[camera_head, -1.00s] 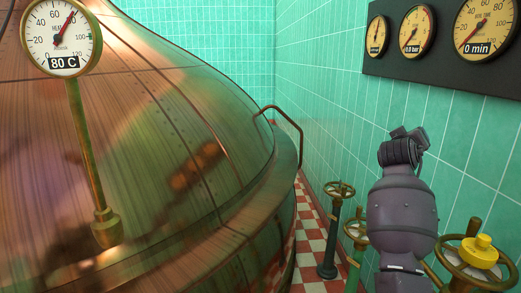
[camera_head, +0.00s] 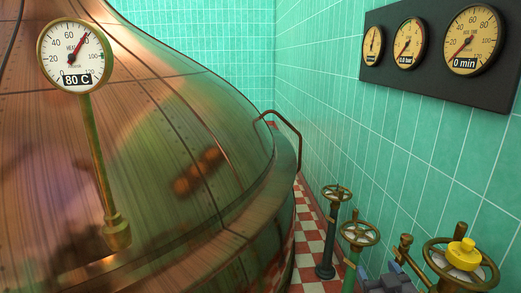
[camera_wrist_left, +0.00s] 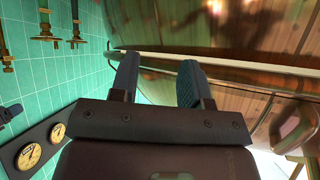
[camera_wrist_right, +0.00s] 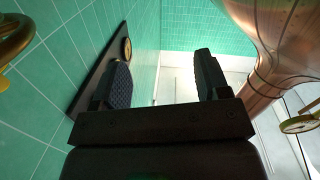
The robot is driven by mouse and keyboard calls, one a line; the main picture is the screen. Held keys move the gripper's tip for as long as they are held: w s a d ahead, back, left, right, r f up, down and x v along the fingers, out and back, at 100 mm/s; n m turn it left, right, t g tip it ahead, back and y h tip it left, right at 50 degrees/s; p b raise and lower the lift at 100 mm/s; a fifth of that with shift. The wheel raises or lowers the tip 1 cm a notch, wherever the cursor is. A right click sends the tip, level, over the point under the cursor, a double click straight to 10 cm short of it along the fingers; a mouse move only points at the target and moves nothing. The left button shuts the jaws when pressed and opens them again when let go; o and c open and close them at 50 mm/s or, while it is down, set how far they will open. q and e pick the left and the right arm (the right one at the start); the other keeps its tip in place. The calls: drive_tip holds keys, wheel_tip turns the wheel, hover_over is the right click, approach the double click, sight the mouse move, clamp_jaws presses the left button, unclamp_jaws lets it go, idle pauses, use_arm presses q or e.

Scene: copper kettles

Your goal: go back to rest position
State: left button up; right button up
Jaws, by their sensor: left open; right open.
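My right gripper (camera_head: 385,280) shows as a small dark part at the bottom edge of the head view, left of the valve with the yellow knob. In the right wrist view the right gripper (camera_wrist_right: 158,80) has its fingers wide apart, with nothing between them. The left gripper is outside the head view. In the left wrist view the left gripper (camera_wrist_left: 157,80) has its two fingers apart and empty, with a pale rail and copper surface behind them.
A large copper kettle (camera_head: 150,130) with an 80 C gauge (camera_head: 75,55) fills the left. Several valve wheels (camera_head: 360,233) stand at lower right, one with a yellow knob (camera_head: 463,252). A gauge panel (camera_head: 435,75) hangs on the tiled wall. A narrow checkered floor strip (camera_head: 309,240) is clear.

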drive_tip(key=s+f+g, duration=0.2)
drive_tip(key=s+f, duration=0.4)
drive_tip(key=s, duration=0.4)
drive_tip(key=s+f+g+p, duration=0.1)
drive_tip(key=s+f, duration=0.4)
drive_tip(key=s, duration=0.5)
drive_tip(key=s+f+m+g+p, duration=0.1)
drive_tip(key=s+f+g, duration=0.2)
drive_tip(key=s+f, duration=0.3)
drive_tip(key=s, duration=0.4)
drive_tip(key=shift+f, duration=0.35)
